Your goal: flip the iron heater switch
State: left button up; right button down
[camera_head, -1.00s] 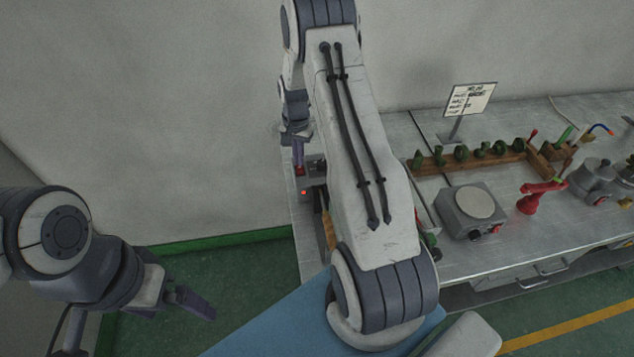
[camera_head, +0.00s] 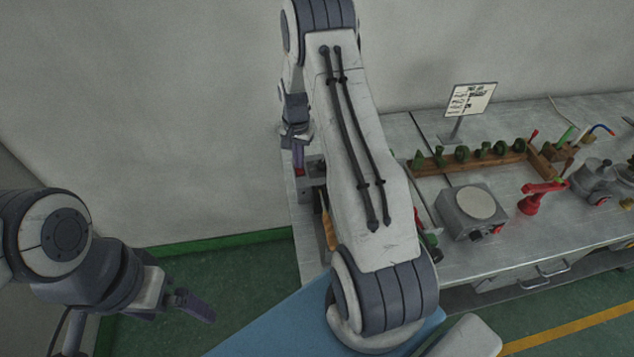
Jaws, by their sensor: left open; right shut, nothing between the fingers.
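The iron heater looks to be the small grey box (camera_head: 315,167) at the left end of the metal table, partly hidden behind my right arm. A small red part (camera_head: 299,172), likely its switch, shows right at the tip of my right gripper (camera_head: 298,162). That gripper is shut, points down and holds nothing. I cannot tell whether its tip touches the red part. No lit lamp shows on the box's front. My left gripper (camera_head: 195,304) is open and empty, over the floor at the lower left, away from the table.
A wooden-handled tool (camera_head: 328,230) lies beside the box. To the right on the table (camera_head: 560,218) are a wooden rack (camera_head: 475,160), a grey unit with a round plate (camera_head: 476,203), a red tool (camera_head: 541,195) and a sign (camera_head: 470,100). Floor left of the table is clear.

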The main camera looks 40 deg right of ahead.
jog(key=shift+r+p, duration=2.35)
jog(key=shift+r, duration=1.1)
jog(key=s+a+r+n+b, duration=0.2)
jog(key=s+a+r+n, duration=0.1)
jog(key=a, duration=0.5)
jog(key=s+a+r+n+b, duration=0.1)
jog(key=s+a+r+n, duration=0.2)
jog(key=a, duration=0.4)
jog(key=s+a+r+n+b, duration=0.2)
jog(key=s+a+r+n, duration=0.1)
jog(key=a, duration=0.5)
jog(key=s+a+n+b, duration=0.1)
jog(key=s+a+n, duration=0.1)
jog(key=s, duration=0.5)
jog(key=s+a+n+b, duration=0.1)
jog(key=s+a+n, duration=0.2)
jog(key=s, duration=0.4)
jog(key=s+a+r+n+y+b, duration=0.1)
jog(key=s+a+n, duration=0.1)
jog(key=s+n, duration=0.2)
jog(key=s, duration=0.3)
jog(key=shift+a, duration=0.15)
jog(key=shift+r, duration=0.1)
